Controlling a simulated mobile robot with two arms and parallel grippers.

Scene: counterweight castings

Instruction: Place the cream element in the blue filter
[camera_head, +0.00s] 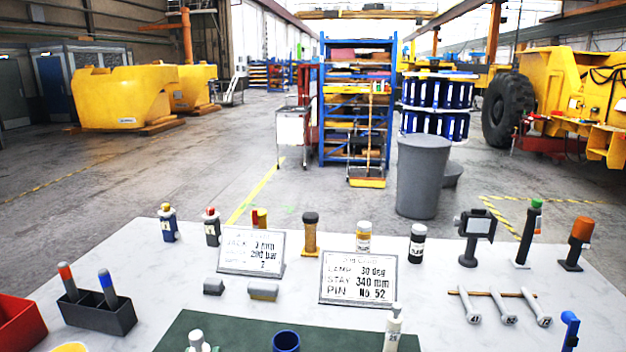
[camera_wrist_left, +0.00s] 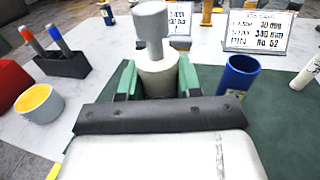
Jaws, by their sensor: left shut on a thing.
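The cream element (camera_wrist_left: 157,78) is a pale cylinder with a grey knob on top. It stands upright between the green fingers of my left gripper (camera_wrist_left: 157,84), which is shut on it. Its grey knob also shows at the bottom edge of the head view (camera_head: 196,337). The blue filter (camera_wrist_left: 238,76) is an open-topped blue cylinder on the green mat, to the right of my left gripper and apart from it. Its round opening shows at the bottom of the head view (camera_head: 286,341). The element's lower end is hidden by my gripper. My right gripper is not in view.
A pale labelled cylinder (camera_head: 393,330) stands right of the filter. A dark holder (camera_head: 100,318) with two markers, a red bin (camera_head: 20,322) and a yellow-lined cup (camera_wrist_left: 40,102) are at left. Two sign plates (camera_head: 357,279) stand behind the green mat (camera_head: 240,326).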

